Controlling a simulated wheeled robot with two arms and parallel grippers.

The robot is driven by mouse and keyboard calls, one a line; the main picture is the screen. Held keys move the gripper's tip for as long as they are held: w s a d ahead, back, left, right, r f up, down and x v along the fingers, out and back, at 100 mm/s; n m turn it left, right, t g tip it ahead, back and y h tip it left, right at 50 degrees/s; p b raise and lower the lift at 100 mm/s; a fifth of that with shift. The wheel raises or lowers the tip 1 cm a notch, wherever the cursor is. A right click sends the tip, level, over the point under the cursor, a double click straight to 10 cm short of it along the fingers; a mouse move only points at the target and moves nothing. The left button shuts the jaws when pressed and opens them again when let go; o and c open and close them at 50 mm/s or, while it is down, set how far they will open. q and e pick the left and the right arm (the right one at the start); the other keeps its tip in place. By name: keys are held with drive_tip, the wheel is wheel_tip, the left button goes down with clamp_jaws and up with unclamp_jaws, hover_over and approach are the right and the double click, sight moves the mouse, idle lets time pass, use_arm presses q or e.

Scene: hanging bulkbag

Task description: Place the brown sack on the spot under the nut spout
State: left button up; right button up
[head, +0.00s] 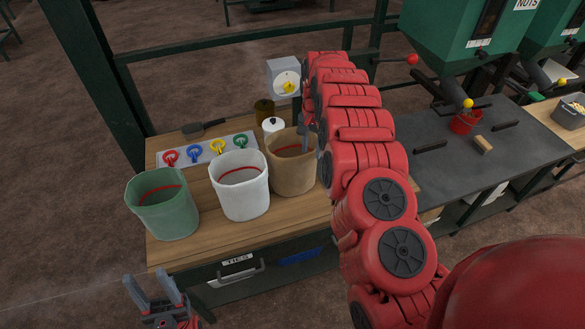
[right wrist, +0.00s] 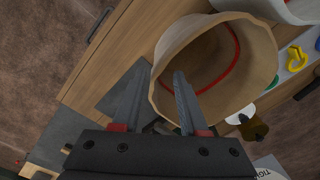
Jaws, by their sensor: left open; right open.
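The brown sack (head: 292,170) stands upright and open on the wooden bench, right of a white sack. It also shows in the right wrist view (right wrist: 258,47), with a red line inside. My right gripper (right wrist: 155,90) is open at its rim; one finger overlaps the mouth and the other is outside. Contact cannot be told. In the head view the right arm partly hides this gripper. My left gripper (head: 158,292) is open and empty, low in front of the bench. A green hopper (head: 455,35) with a NUTS sign (head: 526,4) stands above the dark table (head: 445,180).
A green sack (head: 162,205) and the white sack (head: 240,186) stand left of the brown one. Behind them are colored ties (head: 195,152), a scale (head: 284,78) and jars. A red container (head: 463,122), wooden block (head: 483,145) and black bars (head: 430,146) occupy the dark table.

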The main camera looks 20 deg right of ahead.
drive_tip(key=shift+f, duration=0.4)
drive_tip(key=shift+f+p, duration=0.45)
drive_tip(key=shift+p, duration=0.25)
drive_tip(key=f, duration=0.2)
drive_tip(key=f+p, duration=0.1)
drive_tip(key=shift+d, duration=0.25)
drive_tip(key=shift+w+a+f, duration=0.1)
drive_tip(key=shift+f, duration=0.6)
clamp_jaws()
